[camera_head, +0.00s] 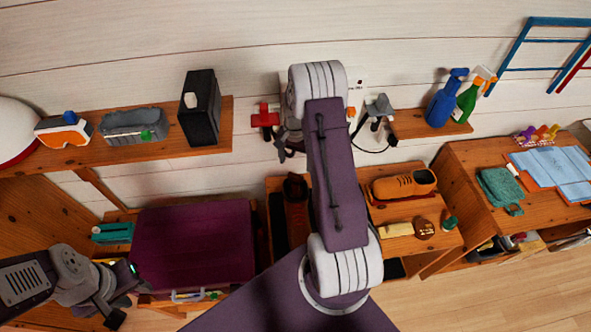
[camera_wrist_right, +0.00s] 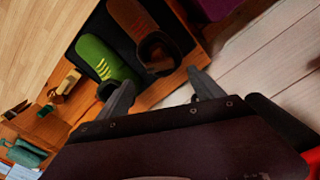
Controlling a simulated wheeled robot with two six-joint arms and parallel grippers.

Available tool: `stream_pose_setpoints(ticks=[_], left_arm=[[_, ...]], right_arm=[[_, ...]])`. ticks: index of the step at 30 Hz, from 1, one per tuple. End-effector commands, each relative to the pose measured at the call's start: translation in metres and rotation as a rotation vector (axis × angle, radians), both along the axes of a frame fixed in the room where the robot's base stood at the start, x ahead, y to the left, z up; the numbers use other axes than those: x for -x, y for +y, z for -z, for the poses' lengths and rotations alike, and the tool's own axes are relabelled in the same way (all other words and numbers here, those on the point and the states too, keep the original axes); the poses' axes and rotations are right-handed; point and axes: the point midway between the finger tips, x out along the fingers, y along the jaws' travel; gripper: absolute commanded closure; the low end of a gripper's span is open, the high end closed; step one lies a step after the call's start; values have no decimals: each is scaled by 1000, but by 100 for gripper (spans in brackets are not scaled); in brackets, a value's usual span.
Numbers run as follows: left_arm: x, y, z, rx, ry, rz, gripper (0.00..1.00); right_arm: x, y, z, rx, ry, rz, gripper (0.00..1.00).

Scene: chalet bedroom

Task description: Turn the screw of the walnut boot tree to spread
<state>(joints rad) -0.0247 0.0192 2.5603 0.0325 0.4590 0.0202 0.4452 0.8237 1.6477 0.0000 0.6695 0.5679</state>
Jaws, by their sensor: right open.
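In the right wrist view, a brown shoe (camera_wrist_right: 140,30) with red laces has a dark rounded part (camera_wrist_right: 158,52) at its opening. I cannot tell whether that is the walnut boot tree, and no screw can be made out. In the head view, a dark brown boot-like thing (camera_head: 296,188) is partly covered by my right arm. My right gripper (camera_wrist_right: 163,93) is open and empty, its fingertips a little apart from the shoe. My left gripper (camera_head: 122,298) hangs at the lower left, away from the shoes; its jaws are unclear.
A green shoe (camera_wrist_right: 105,60) lies beside the brown one. An orange-brown shoe (camera_head: 404,186) and a brush (camera_head: 395,230) lie on the bench. A purple case (camera_head: 193,248) stands left of centre. A shelf with a black box (camera_head: 199,107) runs above; spray bottles (camera_head: 447,98) stand right.

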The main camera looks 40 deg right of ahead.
Motion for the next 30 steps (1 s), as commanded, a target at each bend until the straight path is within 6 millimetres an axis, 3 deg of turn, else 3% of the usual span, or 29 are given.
stream_pose_setpoints(ticks=[10, 21, 28, 30], left_arm=[[0, 0, -21, 0, -1, 0, 64], [0, 0, -22, 0, -1, 0, 64], [0, 0, -22, 0, -1, 0, 64], [0, 0, -22, 0, -1, 0, 64]], right_arm=[[1, 0, 64, -2, 4, 0, 24], [0, 0, 76, 0, 0, 0, 24], [0, 0, 76, -1, 1, 0, 86], [0, 0, 76, 0, 0, 1, 86]])
